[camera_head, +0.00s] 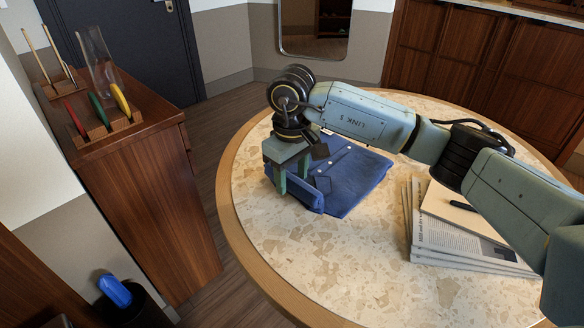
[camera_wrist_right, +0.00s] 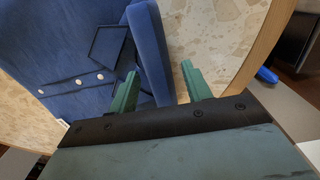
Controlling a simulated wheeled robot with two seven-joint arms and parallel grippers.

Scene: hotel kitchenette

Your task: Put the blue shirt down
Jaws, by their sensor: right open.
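The blue shirt (camera_head: 358,178) lies folded on the round speckled table (camera_head: 310,255), near its left side. Pale buttons and a dark square patch show on it in the wrist view (camera_wrist_right: 75,70). My right gripper (camera_head: 291,178) points down at the shirt's left edge. In the wrist view my right gripper (camera_wrist_right: 159,70) is open, and the shirt's thick folded edge runs between its two green fingers. The right finger stands beside the fold, over bare tabletop; I cannot tell whether the fingers touch the cloth. My left gripper is not in view.
Newspapers (camera_head: 462,262) with a notebook (camera_head: 465,212) and a black pen (camera_head: 463,206) lie at the table's right. The front tabletop is clear. A wooden cabinet (camera_head: 150,200) at left bears a glass vase (camera_head: 100,62) and coloured items in a holder. A dark bin (camera_head: 140,312) holds something blue.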

